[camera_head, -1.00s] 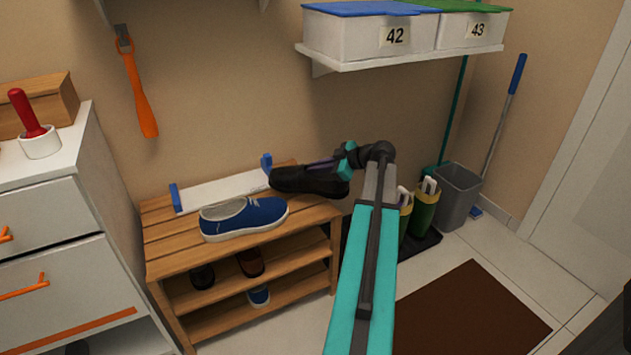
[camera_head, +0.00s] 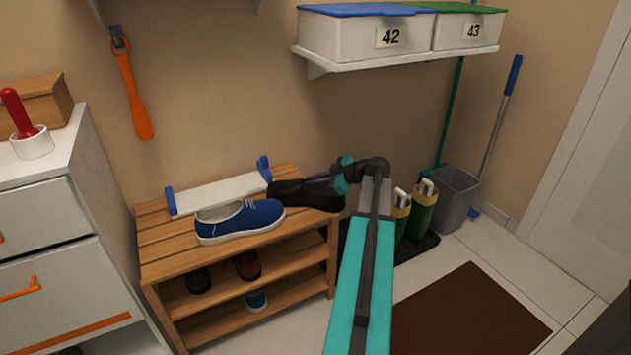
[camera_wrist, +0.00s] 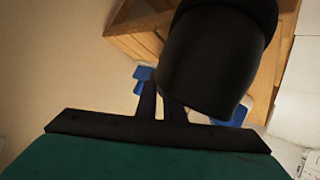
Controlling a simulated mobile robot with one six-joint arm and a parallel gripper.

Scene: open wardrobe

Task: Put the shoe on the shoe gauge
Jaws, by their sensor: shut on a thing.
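A black shoe (camera_head: 305,196) is held at the right end of the wooden rack top, close to the right blue stop of the shoe gauge. My gripper (camera_head: 322,179) is shut on this shoe from the right. In the wrist view the black shoe (camera_wrist: 205,65) fills the upper middle, with the fingers (camera_wrist: 160,103) against it. The shoe gauge (camera_head: 222,192) is a white board with blue end stops, lying along the back of the rack. I cannot tell whether the shoe touches the rack.
A blue shoe (camera_head: 240,221) sits on the rack top (camera_head: 165,250) in front of the gauge. Several shoes stand on lower shelves. A white drawer unit (camera_head: 55,220) is at left. Boxes on a wall shelf (camera_head: 395,58) are above. A grey bin (camera_head: 457,199) stands at right.

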